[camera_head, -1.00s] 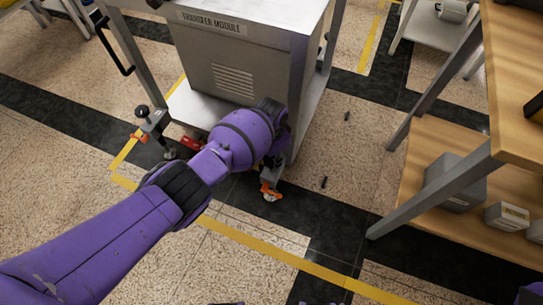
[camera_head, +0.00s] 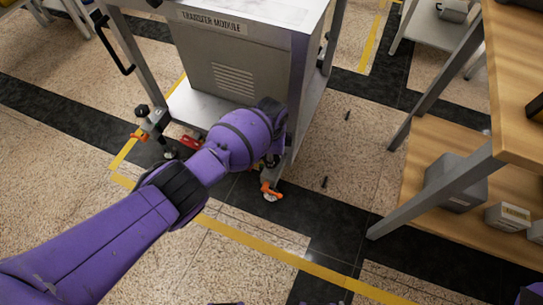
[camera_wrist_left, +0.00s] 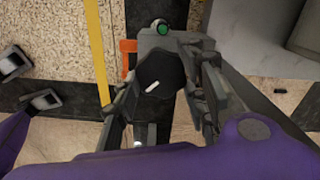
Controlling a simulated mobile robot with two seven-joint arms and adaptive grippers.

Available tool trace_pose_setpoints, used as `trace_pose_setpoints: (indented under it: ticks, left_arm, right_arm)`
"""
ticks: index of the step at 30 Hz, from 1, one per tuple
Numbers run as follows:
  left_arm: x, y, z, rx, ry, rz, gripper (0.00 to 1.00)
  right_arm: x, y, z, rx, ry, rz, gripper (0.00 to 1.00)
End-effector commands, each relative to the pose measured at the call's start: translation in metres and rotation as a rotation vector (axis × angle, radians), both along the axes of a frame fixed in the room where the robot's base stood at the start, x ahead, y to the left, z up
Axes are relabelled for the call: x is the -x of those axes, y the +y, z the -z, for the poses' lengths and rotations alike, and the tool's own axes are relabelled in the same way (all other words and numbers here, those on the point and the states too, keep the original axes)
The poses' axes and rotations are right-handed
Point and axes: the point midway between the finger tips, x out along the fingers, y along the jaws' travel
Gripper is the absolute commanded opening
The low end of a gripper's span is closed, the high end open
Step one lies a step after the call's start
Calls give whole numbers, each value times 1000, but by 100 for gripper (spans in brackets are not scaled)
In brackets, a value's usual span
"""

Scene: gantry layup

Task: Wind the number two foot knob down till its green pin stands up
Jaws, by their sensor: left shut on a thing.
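The foot knob (camera_wrist_left: 160,78) is black with a white mark and shows in the left wrist view on a grey bracket. My left gripper (camera_wrist_left: 166,92) is shut on it, with one finger on each side. In the head view my purple left wrist hides this knob and the fingers at the module's front right corner. An orange lever and caster (camera_head: 269,191) show below. My right gripper is not in view.
The transfer module (camera_head: 245,65) stands above the foot. Another foot with a black knob (camera_head: 141,111) is at its front left corner. A wooden shelf unit (camera_head: 455,185) stands at right. Small dark pieces (camera_head: 324,183) lie on the floor between.

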Motion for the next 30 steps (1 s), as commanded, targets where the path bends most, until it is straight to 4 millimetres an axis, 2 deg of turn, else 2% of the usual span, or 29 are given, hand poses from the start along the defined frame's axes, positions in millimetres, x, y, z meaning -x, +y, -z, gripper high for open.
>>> trace_pose_setpoints:
  ticks: [1, 17, 18, 20, 21, 30]
  left_arm:
    - [6, -6, 1, 7, 15, 13, 13]
    - [8, -5, 3, 6, 19, 33, 13]
    - [8, -5, 3, 6, 19, 33, 43]
    - [8, -5, 3, 6, 19, 33, 51]
    - [8, -5, 3, 6, 18, 32, 54]
    - [4, -4, 1, 6, 10, 32, 54]
  right_arm:
    - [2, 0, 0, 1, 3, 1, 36]
    - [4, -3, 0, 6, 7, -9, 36]
    - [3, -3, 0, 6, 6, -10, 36]
    - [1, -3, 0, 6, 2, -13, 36]
    - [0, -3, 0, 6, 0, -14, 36]
    - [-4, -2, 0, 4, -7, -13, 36]
